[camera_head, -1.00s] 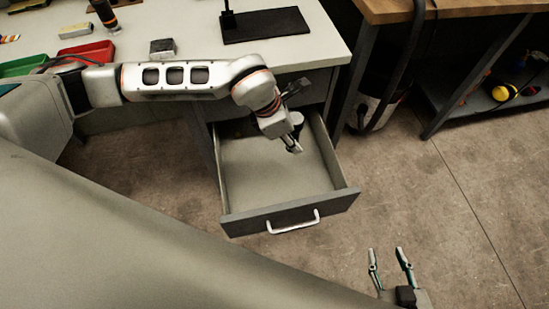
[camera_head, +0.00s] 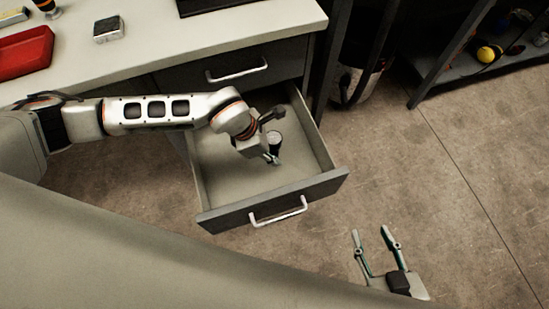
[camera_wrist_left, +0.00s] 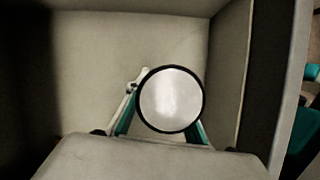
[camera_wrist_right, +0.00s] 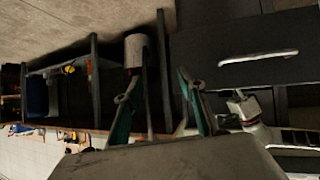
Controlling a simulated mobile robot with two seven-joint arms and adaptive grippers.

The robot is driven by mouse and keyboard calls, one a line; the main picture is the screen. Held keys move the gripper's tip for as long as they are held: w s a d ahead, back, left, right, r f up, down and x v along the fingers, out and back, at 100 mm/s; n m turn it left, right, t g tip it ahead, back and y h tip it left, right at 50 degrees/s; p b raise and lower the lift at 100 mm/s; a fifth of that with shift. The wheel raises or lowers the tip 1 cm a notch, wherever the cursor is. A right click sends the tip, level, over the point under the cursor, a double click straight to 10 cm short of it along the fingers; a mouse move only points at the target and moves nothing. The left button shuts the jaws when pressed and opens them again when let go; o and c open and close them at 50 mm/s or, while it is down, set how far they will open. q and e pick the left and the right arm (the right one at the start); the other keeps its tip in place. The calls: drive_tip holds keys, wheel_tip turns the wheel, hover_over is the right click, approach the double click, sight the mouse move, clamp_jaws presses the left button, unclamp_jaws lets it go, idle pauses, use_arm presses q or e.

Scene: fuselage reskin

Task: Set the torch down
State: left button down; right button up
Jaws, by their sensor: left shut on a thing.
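My left gripper (camera_head: 271,157) is down inside the open drawer (camera_head: 225,178) and is shut on the torch (camera_head: 276,139). In the left wrist view the torch (camera_wrist_left: 171,99) shows its round, pale end with a black rim toward the camera, between the gripper's fingers (camera_wrist_left: 160,125). The drawer floor spreads out behind it, and a drawer wall stands to its right. Whether the torch touches the drawer floor cannot be told. My right gripper (camera_head: 371,241) is open and empty, over the floor at the lower right, outside the drawer.
The drawer's front panel has a white handle (camera_head: 277,211). A closed drawer with a handle (camera_head: 237,70) sits above it under the pale worktop (camera_head: 240,25). A red tray (camera_head: 25,50) and a small grey block (camera_head: 108,29) are on the worktop. A shelf unit stands at the upper right.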

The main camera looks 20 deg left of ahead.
use_arm(q)
drive_tip(key=shift+f, duration=0.45)
wheel_tip(320, 180, down, 4)
drive_tip(key=shift+s+f+b, duration=0.15)
drive_tip(key=shift+f+b, duration=0.1)
drive_tip(key=shift+b, duration=0.7)
drive_tip(key=shift+f, duration=0.35)
drive_tip(key=shift+w+r, duration=0.15)
drive_tip(key=shift+w, duration=0.05)
use_arm(e)
drive_tip(key=shift+w+a+r+m+t+y, duration=0.2)
drive_tip(key=shift+w+a+r, duration=0.15)
drive_tip(key=shift+a+r, duration=0.2)
drive_tip(key=shift+w+a+r+m+t+y, duration=0.1)
drive_tip(key=shift+w+a+r+t, duration=0.1)
drive_tip(key=shift+w+a+r, duration=0.25)
use_arm(q)
drive_tip(key=c, duration=1.9)
unclamp_jaws()
drive_tip(key=shift+o, duration=0.9)
use_arm(e)
drive_tip(key=shift+s+f, duration=0.55)
drive_tip(key=shift+f, duration=0.1)
